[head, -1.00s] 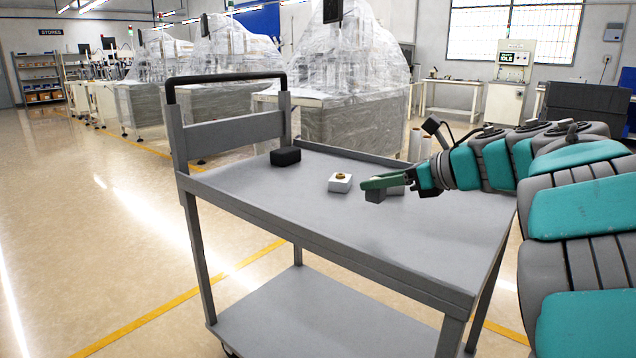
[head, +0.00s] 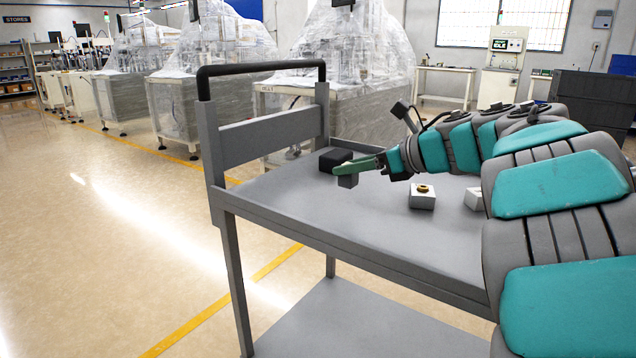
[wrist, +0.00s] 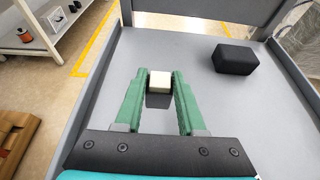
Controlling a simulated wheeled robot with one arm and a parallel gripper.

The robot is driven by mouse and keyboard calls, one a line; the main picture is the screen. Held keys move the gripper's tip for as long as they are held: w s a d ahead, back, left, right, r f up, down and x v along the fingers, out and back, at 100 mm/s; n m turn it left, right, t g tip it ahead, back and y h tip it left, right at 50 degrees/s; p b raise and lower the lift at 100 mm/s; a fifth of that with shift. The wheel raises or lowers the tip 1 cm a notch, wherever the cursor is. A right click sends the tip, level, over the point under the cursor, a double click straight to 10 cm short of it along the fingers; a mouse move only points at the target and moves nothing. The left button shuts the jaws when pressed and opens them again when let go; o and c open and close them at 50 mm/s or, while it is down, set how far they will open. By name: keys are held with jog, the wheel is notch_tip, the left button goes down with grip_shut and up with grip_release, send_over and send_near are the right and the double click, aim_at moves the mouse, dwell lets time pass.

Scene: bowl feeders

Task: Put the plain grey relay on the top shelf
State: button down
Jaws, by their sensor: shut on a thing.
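My gripper (head: 346,168) is shut on a small grey block, the grey relay (head: 347,181), held over the far left part of the trolley's upper deck (head: 330,215). In the wrist view the relay (wrist: 158,101) sits between the green fingertips, with a pale top and a darker grey side. In the head view it appears slightly above the deck; the exact gap is hard to judge. In the wrist view, a white shelf unit (wrist: 45,48) holding several small items stands beyond the trolley at upper left.
A black block (head: 334,160) lies on the deck just beyond my gripper. Wrapped machines (head: 345,75) stand behind.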

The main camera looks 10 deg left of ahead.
jog(key=a, duration=0.4)
jog(key=w+a+f, duration=0.1)
jog(key=a, duration=0.4)
jog(key=a+p, duration=0.1)
jog(key=a, duration=0.4)
jog(key=shift+w+a+f, duration=0.15)
jog(key=shift+w+a, duration=0.1)
jog(key=shift+w, duration=0.1)
jog(key=f, duration=0.2)
jog(key=shift+a+f, duration=0.25)
jog(key=shift+f, duration=0.55)
jog(key=shift+f+b, duration=0.2)
jog(key=shift+b, duration=0.15)
jog(key=c, duration=0.5)
grip_release()
jog(key=shift+r, duration=0.1)
